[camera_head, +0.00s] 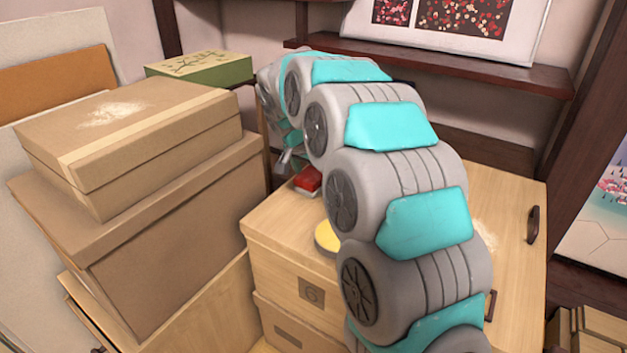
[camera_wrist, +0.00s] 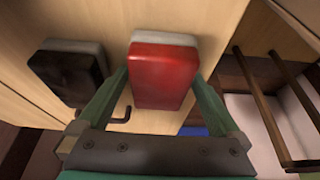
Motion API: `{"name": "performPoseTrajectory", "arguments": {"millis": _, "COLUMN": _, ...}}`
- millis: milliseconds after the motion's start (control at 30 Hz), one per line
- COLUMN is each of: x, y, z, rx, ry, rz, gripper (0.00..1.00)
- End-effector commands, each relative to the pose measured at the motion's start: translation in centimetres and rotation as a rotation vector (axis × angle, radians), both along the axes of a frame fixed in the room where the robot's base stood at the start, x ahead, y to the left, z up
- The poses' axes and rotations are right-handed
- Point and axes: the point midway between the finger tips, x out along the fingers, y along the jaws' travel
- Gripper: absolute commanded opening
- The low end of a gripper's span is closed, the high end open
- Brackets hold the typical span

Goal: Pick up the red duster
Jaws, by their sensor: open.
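The red duster (camera_head: 307,180) is a small block with a red upper part, on the light wooden cabinet (camera_head: 282,235) beyond my arm. In the wrist view the duster (camera_wrist: 164,72) shows a red body and a pale grey strip along its far edge. My gripper (camera_wrist: 162,80) is open, with one green finger on each side of the duster. I cannot tell whether the fingers touch it. In the head view my gripper (camera_head: 286,160) is partly hidden behind my arm, close to the duster.
A black duster (camera_wrist: 68,75) lies left of the red one in the wrist view. A yellow round thing (camera_head: 326,238) sits on the cabinet, partly behind my arm. Cardboard boxes (camera_head: 140,140) are stacked at left, a green box (camera_head: 200,68) behind. A dark shelf (camera_head: 450,65) runs along the wall.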

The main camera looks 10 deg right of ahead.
Motion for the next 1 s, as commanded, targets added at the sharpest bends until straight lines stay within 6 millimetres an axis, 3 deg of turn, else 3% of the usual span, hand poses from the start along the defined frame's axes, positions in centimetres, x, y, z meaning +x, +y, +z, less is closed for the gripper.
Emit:
{"name": "performPoseTrajectory", "arguments": {"millis": 67, "x": 0.0, "y": 0.0, "z": 0.01, "rx": 0.0, "ry": 0.0, "rz": 0.0, "gripper": 0.98}}
{"name": "performPoseTrajectory", "arguments": {"millis": 733, "x": -0.01, "y": 0.01, "z": 0.0, "rx": 0.0, "ry": 0.0, "rz": 0.001, "gripper": 0.22}}
{"name": "performPoseTrajectory", "arguments": {"millis": 1000, "x": 0.0, "y": 0.01, "z": 0.09, "rx": 0.0, "ry": 0.0, "rz": 0.001, "gripper": 0.21}}
